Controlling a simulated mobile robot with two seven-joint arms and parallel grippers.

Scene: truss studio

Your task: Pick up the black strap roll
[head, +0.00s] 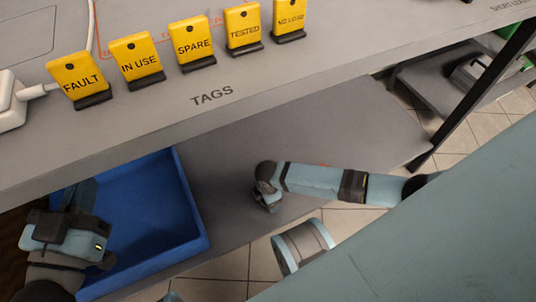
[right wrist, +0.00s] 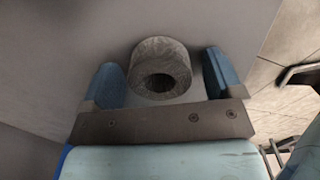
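A dark grey roll with a round hole, which looks like the black strap roll (right wrist: 158,62), is in the right wrist view with its open end facing the camera. My right gripper (right wrist: 162,76) is open, one blue fingertip on each side of the roll, with visible gaps on both sides. In the head view my right arm reaches in from the right to the lower shelf, and I cannot make out the roll there. My left gripper (head: 68,232) is over the left part of a blue bin; its fingertips are not clear.
The blue bin (head: 190,185) stands at the left on the lower shelf (head: 330,130). The tabletop (head: 250,100) above carries several yellow tags (head: 193,42) and a white plug with a cable. A table leg (head: 470,95) stands to the right. Tiled floor lies in front.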

